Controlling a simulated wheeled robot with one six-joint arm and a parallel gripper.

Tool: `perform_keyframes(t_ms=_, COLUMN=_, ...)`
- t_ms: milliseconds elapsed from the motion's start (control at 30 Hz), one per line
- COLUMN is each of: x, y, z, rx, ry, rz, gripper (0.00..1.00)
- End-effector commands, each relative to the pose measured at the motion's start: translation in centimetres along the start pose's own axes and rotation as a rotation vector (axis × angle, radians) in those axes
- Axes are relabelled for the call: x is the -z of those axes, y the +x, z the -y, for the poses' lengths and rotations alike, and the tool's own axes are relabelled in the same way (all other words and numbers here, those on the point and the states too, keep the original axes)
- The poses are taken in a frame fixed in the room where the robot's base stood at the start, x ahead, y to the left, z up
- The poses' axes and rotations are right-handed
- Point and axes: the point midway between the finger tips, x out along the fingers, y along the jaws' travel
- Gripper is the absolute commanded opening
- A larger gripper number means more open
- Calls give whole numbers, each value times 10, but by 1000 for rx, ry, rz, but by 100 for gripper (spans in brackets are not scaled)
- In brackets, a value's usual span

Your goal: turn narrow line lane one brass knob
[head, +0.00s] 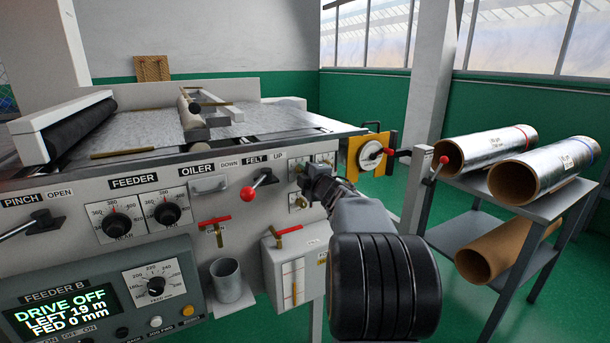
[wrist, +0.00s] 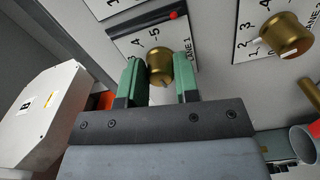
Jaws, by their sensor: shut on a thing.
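The lane one brass knob (wrist: 159,66) stands on a white dial plate (wrist: 150,40) marked LANE 1, where the figures 4 and 5 show. My gripper (wrist: 160,84) has its two green fingers on either side of this knob and is shut on it. In the head view my gripper (head: 304,176) reaches the right end of the machine's front panel, and my arm and gripper hide the lane one knob there. A second brass knob (wrist: 288,35), on the LANE 2 plate, stands to the right in the wrist view, apart from my fingers.
A red-knobbed lever (head: 249,193) sticks out left of my gripper. A white box with a gauge (head: 292,268) and a metal cup (head: 229,281) are below. A handwheel (head: 371,155) stands to the right. A rack (head: 513,210) with foil rolls is farther right.

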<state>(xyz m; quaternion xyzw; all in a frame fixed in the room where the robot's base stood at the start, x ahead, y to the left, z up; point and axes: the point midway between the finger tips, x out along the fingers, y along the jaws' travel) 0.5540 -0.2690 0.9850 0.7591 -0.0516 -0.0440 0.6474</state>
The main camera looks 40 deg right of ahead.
Motion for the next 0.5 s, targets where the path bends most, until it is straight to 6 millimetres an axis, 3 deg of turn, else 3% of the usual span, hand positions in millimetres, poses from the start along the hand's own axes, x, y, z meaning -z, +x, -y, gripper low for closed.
perform_keyframes(t_ms=233, x=0, y=0, z=-1, rx=-2, ry=-1, rz=0, gripper=6)
perform_keyframes(t_ms=267, x=0, y=0, z=-1, rx=-2, ry=-1, rz=0, gripper=32)
perform_keyframes(t_ms=500, x=0, y=0, z=-1, rx=-1, ry=0, rz=0, gripper=55)
